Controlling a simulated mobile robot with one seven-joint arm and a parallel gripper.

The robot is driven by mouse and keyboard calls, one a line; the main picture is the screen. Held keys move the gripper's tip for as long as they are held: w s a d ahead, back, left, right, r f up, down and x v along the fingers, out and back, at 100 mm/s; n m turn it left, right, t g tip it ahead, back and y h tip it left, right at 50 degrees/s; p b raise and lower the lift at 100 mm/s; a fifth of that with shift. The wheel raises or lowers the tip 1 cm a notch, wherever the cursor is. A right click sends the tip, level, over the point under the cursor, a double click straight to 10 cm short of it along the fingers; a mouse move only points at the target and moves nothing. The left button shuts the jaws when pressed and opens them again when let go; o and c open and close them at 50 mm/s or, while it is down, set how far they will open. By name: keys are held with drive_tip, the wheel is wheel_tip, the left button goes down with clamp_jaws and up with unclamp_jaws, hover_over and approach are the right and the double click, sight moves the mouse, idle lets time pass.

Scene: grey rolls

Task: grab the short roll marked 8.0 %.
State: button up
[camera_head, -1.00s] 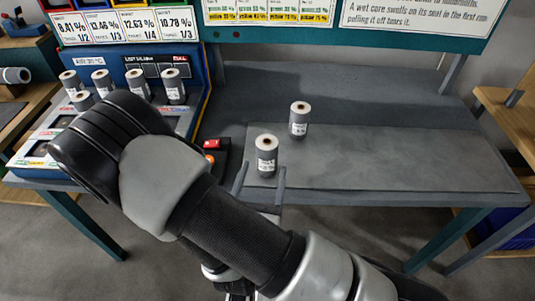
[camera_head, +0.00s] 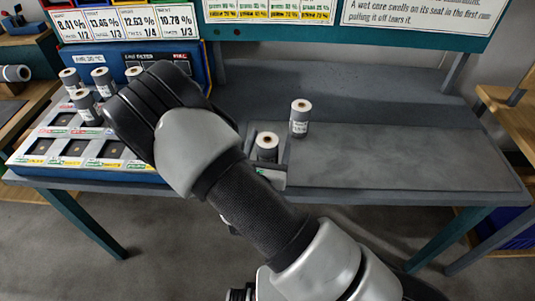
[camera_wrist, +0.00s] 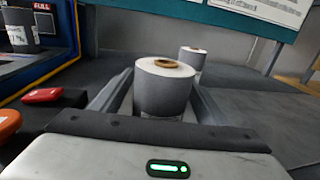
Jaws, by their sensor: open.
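A grey roll with a white top and a brown core (camera_head: 267,148) stands upright near the front of the grey bench. It also shows large in the wrist view (camera_wrist: 163,92). A second similar roll (camera_head: 300,119) stands upright behind it and to the right, partly hidden by the near roll in the wrist view (camera_wrist: 191,60). Their labels are too small or hidden to read, so I cannot tell which is marked 8.0 %. My gripper (camera_head: 268,138) is open, with one finger on each side of the near roll. Gaps show beside the roll; contact is not clear.
Several similar rolls stand at the left by a blue-framed tray (camera_head: 75,152) with square wells; my arm hides part of it. A red button (camera_wrist: 42,95) and an orange one (camera_wrist: 8,122) lie left of my gripper. The bench's right side (camera_head: 420,165) is clear.

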drive_tip(key=c, duration=1.3)
